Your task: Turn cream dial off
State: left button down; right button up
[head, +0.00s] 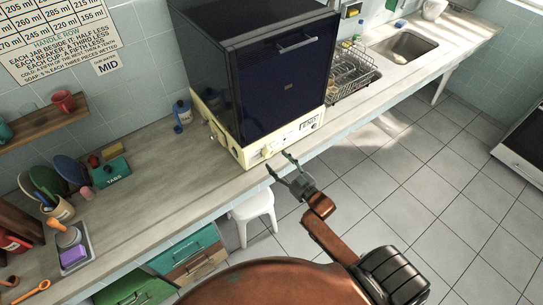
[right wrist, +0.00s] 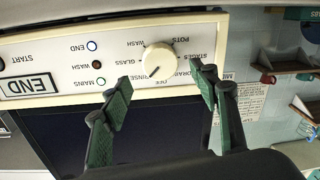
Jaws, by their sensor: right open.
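The cream dial (right wrist: 158,61) is a round knob on the cream control panel, and it also shows in the head view (head: 267,152). My right gripper (head: 278,160) is open and empty in front of the panel. In the wrist view its green fingertips (right wrist: 161,75) are on either side of the dial, apart from it as far as I can tell. My left gripper is not in view.
The dark-fronted dishwasher (head: 287,85) stands on the counter (head: 150,165). An END sign (right wrist: 29,86) and small lights are on the panel. A white stool (head: 254,210) is under the counter edge. A dish rack (head: 352,75) and sink (head: 405,46) lie beyond.

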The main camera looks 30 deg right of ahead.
aim_at(270, 154)
jog(key=shift+w+a, duration=0.15)
jog(key=shift+w, duration=1.05)
jog(key=shift+w+a, duration=0.15)
jog(key=shift+w, duration=1)
jog(key=c, duration=1.2)
